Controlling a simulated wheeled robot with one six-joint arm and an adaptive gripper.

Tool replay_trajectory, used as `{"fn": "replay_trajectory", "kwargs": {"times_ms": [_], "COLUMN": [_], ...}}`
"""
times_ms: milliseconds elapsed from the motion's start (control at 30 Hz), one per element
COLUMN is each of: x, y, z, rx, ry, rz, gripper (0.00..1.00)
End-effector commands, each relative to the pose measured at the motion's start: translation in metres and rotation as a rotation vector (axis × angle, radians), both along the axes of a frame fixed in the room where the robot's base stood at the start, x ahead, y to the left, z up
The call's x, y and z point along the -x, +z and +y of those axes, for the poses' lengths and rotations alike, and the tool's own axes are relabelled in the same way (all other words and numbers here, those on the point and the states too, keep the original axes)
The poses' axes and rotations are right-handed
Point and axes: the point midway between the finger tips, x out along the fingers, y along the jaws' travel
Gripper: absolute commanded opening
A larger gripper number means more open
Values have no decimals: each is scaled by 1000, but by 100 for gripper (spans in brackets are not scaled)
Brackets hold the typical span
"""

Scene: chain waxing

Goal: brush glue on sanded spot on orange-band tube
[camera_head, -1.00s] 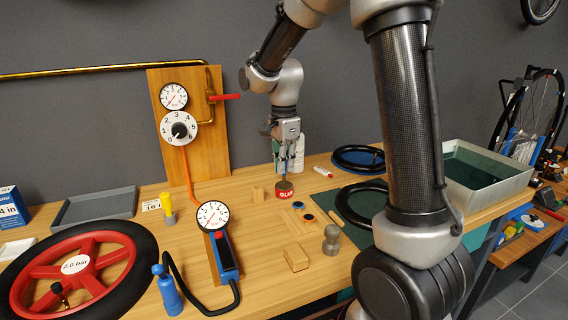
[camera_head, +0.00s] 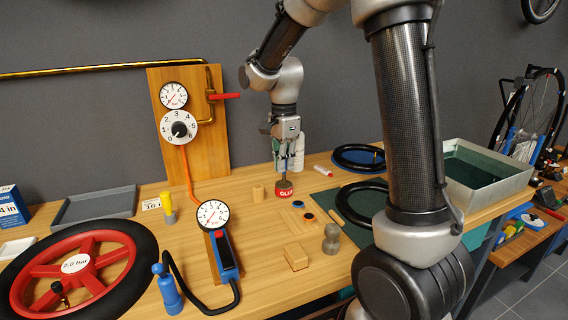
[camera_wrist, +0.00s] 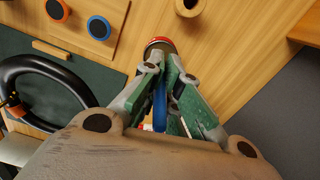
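A small glue pot with a red label (camera_head: 284,193) stands on the bench under my gripper (camera_head: 285,167); its rim also shows beyond the fingertips in the wrist view (camera_wrist: 160,42). My gripper points down, its green-padded fingers (camera_wrist: 163,68) closed in on the blue handle of a brush (camera_wrist: 160,104). The brush's lower end is hidden by the fingers and pot. A black tube (camera_wrist: 80,92) with an orange band (camera_wrist: 14,111) lies on the green mat. The same tube (camera_head: 345,207) is partly behind my arm in the head view. The sanded spot cannot be made out.
A wooden board (camera_head: 288,215) with blue and orange discs lies between pot and mat. A white bottle (camera_head: 298,152) stands close behind my gripper. Another black tube (camera_head: 350,163) lies at the back. A gauge pump (camera_head: 222,250) and red wheel (camera_head: 110,263) occupy the left front.

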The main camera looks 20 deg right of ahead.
Motion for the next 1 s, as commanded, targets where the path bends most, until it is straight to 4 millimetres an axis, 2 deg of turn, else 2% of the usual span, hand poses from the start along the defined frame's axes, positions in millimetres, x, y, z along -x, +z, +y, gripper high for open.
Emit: {"fn": "replay_trajectory", "kwargs": {"times_ms": [600,800,1000], "x": [-1,-1,-1], "y": [56,66,67], "z": [0,0,0], "rx": [0,0,1], "ry": [0,0,0], "rz": [-5,-4,-3], "gripper": [0,0,0]}}
